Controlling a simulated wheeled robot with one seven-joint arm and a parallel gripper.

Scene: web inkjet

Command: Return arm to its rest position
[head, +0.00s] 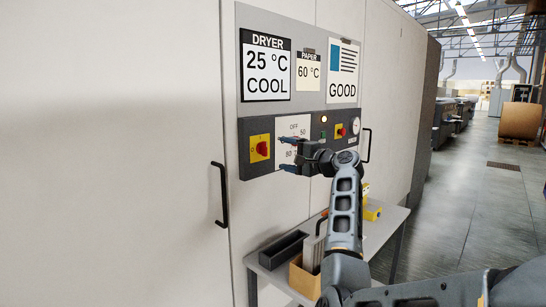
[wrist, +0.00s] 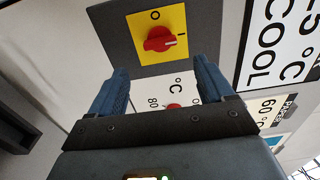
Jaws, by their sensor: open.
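My gripper (head: 287,154) is in front of the dryer's control panel (head: 312,119) in the head view, near the white temperature dial plate (head: 284,130). In the wrist view my gripper (wrist: 162,88) has its two blue fingers spread wide apart with nothing held between them. A red rotary switch on a yellow plate (wrist: 160,40) shows beyond the fingers, and the same switch (head: 262,148) is left of my gripper in the head view. The red dial knob (wrist: 174,107) is partly hidden by the gripper body. My arm reaches in from the lower right.
A small table (head: 385,226) below the panel holds a dark tray (head: 283,250), a cardboard box (head: 304,279) and a yellow item (head: 372,213). Black door handles (head: 220,195) stick out beside the panel. Open floor (head: 468,200) lies to the right.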

